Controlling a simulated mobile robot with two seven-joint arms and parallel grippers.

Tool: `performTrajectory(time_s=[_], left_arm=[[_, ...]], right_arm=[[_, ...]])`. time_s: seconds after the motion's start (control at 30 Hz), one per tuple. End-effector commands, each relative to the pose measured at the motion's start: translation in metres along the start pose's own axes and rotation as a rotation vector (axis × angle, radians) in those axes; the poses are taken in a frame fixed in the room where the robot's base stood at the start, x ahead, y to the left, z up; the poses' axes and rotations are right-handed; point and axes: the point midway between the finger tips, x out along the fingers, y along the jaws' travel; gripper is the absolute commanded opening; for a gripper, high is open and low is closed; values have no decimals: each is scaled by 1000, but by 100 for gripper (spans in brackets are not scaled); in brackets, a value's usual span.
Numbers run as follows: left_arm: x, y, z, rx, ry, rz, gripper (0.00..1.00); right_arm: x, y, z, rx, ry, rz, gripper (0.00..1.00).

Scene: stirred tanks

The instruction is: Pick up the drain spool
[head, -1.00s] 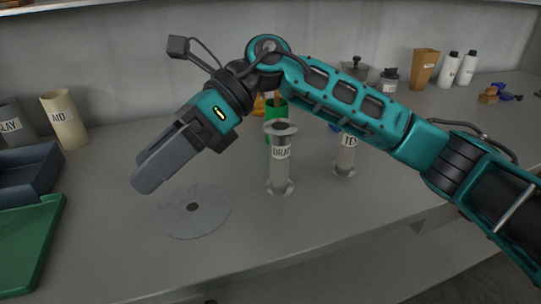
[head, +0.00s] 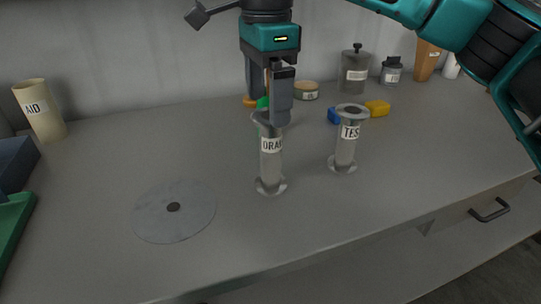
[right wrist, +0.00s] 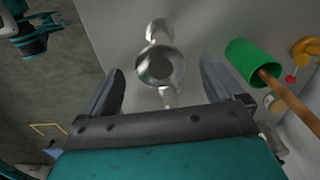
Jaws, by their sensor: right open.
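The drain spool (head: 271,163), a grey flanged tube with a label partly reading "DRAI", stands upright on the bench. My right gripper (head: 268,108) points down at its top, open, and one finger hides part of the upper flange in the head view. In the right wrist view, a round metal flange (right wrist: 160,67) shows between the spread fingers of my right gripper (right wrist: 162,80), with a gap on each side. I cannot tell whether a finger touches the spool. My left gripper is not in the head view.
A similar spool labelled "TES" (head: 346,146) stands close on the right. A flat grey disc (head: 190,222) lies at front left. Behind are blue and yellow blocks (head: 377,108) and a lidded pot (head: 354,78). A green cup (right wrist: 243,62) shows in the wrist view.

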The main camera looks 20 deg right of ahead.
Motion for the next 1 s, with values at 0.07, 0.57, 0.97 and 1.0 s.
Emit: performTrajectory(time_s=[0.07,0.57,0.97,1.0], left_arm=[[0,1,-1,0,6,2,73],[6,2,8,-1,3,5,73],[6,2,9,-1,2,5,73],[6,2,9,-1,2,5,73]], right_arm=[[10,0,0,-1,-1,0,94],[62,1,-7,0,-3,1,94],[68,1,-6,1,-4,-2,84],[68,1,-6,1,-4,-2,80]])
